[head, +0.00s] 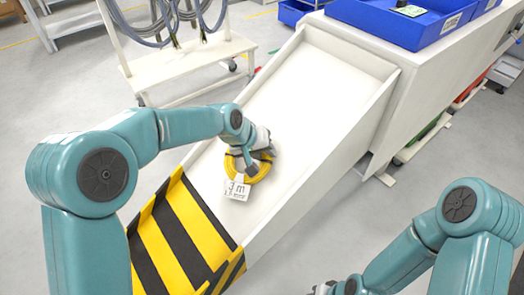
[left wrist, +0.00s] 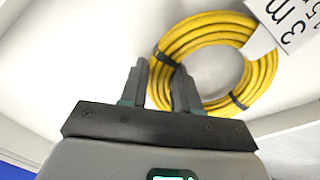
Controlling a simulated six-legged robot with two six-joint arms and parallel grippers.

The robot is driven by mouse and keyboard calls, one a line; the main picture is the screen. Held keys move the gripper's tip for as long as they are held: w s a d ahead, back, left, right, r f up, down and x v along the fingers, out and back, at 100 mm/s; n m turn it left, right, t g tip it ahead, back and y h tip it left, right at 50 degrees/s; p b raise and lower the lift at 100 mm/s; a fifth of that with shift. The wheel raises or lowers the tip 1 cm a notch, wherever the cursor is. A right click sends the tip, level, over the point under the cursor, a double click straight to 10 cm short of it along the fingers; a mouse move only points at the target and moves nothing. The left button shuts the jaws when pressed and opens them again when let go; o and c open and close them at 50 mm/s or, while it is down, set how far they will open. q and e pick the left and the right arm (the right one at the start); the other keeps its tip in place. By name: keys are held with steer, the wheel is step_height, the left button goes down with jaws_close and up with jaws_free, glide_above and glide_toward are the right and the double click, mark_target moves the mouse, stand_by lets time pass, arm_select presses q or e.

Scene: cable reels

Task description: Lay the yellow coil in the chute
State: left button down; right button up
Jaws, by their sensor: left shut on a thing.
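The yellow coil (head: 257,172) is a ring of cable with dark ties and a white "3 m" tag (head: 237,189). It is over the white sloping floor of the chute (head: 310,85), near the striped lower end; I cannot tell whether it touches the floor. My left gripper (head: 252,155) is shut on the coil's rim. In the left wrist view the two dark fingers (left wrist: 162,88) are at the near left side of the coil (left wrist: 190,40). My right arm is at the lower right of the head view, its gripper (head: 325,288) mostly cut off by the bottom edge.
The chute has raised white side walls (head: 335,140) and a yellow and black striped lip (head: 180,235). A blue bin (head: 405,25) stands on the white bench at the upper right. A white wheeled rack (head: 185,60) with hanging cables stands behind. Grey floor lies around.

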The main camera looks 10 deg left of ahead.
arm_select(q)
steer(key=c, duration=0.7)
jaws_free()
steer(key=shift+c, duration=0.2)
steer(key=b+v, duration=0.1)
steer(key=v, duration=1.5)
steer(key=shift+r, duration=0.25)
